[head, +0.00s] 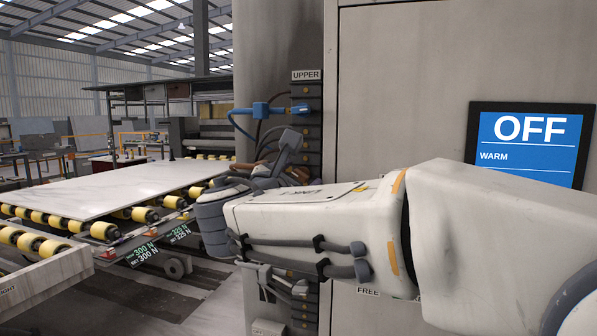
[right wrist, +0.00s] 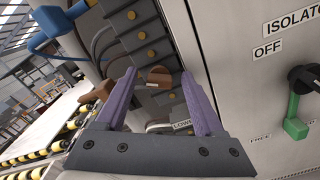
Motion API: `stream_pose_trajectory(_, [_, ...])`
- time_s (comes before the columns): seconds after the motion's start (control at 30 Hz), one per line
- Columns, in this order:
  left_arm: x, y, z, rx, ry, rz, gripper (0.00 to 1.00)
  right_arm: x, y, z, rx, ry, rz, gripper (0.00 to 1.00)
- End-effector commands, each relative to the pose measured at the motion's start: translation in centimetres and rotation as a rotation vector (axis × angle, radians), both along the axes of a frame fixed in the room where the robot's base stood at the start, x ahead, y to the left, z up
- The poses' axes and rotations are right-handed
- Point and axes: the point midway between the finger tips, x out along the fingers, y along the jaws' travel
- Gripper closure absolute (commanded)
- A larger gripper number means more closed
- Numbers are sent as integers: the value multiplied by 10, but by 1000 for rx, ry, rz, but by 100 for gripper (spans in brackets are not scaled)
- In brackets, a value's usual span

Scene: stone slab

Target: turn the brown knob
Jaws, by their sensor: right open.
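A brown knob (right wrist: 158,75) shows in the right wrist view as a round brown shape on a dark strip with yellow studs. It lies between the tips of my right gripper (right wrist: 160,84), which is open with one purple finger on each side. No contact between fingers and knob can be seen. In the head view my right gripper (head: 285,160) is at the dark strip, with brown parts partly hidden behind it. A second brown part (right wrist: 121,106) shows by the left finger in the wrist view. My left gripper is out of view.
A blue fitting (head: 261,109) with cables sits above, below the UPPER label (head: 305,75). A green handle (right wrist: 295,127) is on the cabinet at right. A slab (head: 120,188) lies on rollers at left.

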Motion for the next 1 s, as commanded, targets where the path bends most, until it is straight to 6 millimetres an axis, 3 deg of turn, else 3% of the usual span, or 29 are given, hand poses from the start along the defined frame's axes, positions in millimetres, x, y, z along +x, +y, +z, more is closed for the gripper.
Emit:
stream_pose_trajectory(0.23, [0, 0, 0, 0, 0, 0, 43, 1, 0, 0, 1, -1, 1, 30])
stream_pose_trajectory(0.27, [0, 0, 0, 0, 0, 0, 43, 1, 0, 0, 1, -1, 1, 34])
stream_pose_trajectory(0.43, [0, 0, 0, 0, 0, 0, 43, 1, 0, 0, 0, 0, 1, 99])
stream_pose_trajectory(0.77, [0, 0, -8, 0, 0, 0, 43, 1, 0, -3, 29, -10, 1, 100])
stream_pose_trajectory(1.0, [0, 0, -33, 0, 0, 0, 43, 1, -1, -7, 149, -50, 2, 100])
